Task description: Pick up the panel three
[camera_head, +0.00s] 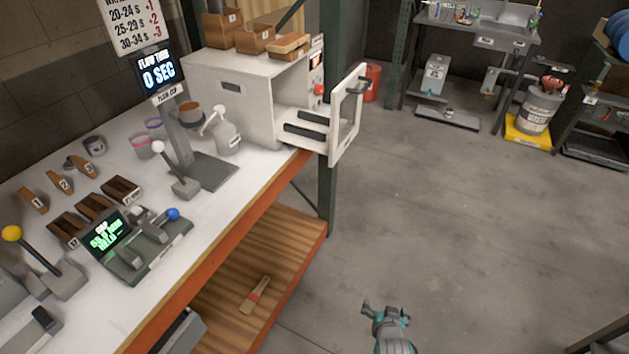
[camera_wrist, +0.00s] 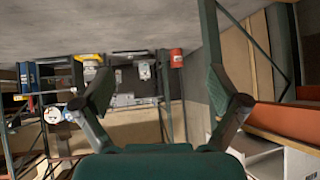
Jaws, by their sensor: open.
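Three small tan wooden panels lie in a slanting row at the left of the white workbench in the head view. The farthest is panel three (camera_head: 85,167), with its number small at this size. Panel two (camera_head: 60,183) and panel one (camera_head: 33,200) lie nearer. My gripper (camera_head: 387,313) is over the grey floor, right of the bench and far from the panels. In the wrist view my gripper (camera_wrist: 160,92) has its two fingers spread wide with nothing between them. No panel can be made out in the wrist view.
Dark wooden blocks (camera_head: 122,189) and a green-screen device (camera_head: 130,248) stand near the panels. A display stand (camera_head: 180,135), pump bottle (camera_head: 222,132) and white cabinet (camera_head: 240,95) with an open door (camera_head: 346,118) are farther along.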

